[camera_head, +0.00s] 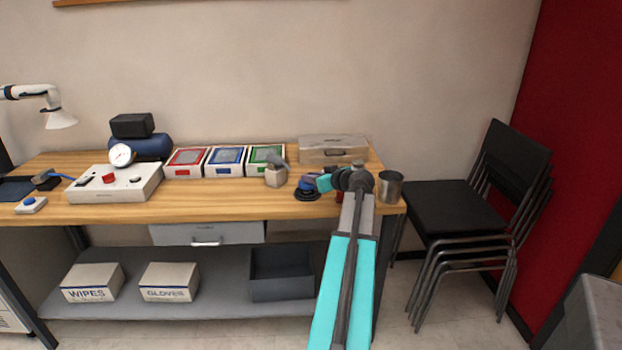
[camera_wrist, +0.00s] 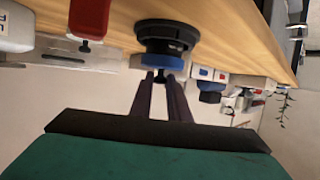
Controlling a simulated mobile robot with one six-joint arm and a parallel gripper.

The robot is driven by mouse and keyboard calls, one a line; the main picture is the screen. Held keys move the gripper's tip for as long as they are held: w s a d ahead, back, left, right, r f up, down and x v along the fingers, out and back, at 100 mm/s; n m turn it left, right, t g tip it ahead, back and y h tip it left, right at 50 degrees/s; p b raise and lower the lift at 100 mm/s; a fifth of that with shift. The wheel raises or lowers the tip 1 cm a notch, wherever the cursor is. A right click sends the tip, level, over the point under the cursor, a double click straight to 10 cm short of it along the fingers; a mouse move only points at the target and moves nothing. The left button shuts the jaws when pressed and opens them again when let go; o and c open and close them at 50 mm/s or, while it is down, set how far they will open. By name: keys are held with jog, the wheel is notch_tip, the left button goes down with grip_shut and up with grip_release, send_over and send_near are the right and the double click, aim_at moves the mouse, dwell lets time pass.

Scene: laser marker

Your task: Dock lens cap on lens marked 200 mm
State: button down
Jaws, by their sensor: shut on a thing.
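A dark round lens (camera_head: 307,193) with blue on it stands near the front right of the workbench. In the wrist view the black lens (camera_wrist: 166,33) shows just past my fingertips, and no mark on it can be read. My gripper (camera_head: 317,184) is at its right side. In the wrist view my gripper (camera_wrist: 161,78) is shut on the small dark knob of a blue lens cap (camera_wrist: 161,62). The cap is in line with the lens and very close to it; I cannot tell whether it is fully seated.
A red-and-black item (camera_wrist: 88,18) stands beside the lens. A metal cup (camera_head: 390,187) is at the bench's right end. Behind are a clear case (camera_head: 331,150) and red, blue and green boxes (camera_head: 228,160). A grey tool (camera_head: 275,172) stands left of the lens. The front middle bench is clear.

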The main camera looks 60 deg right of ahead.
jog(key=shift+f, duration=0.25)
jog(key=c, duration=2)
grip_release()
jog(key=shift+s+b, duration=0.1)
jog(key=shift+b, duration=0.2)
jog(key=shift+b+v, duration=0.9)
jog(key=shift+v, duration=4.5)
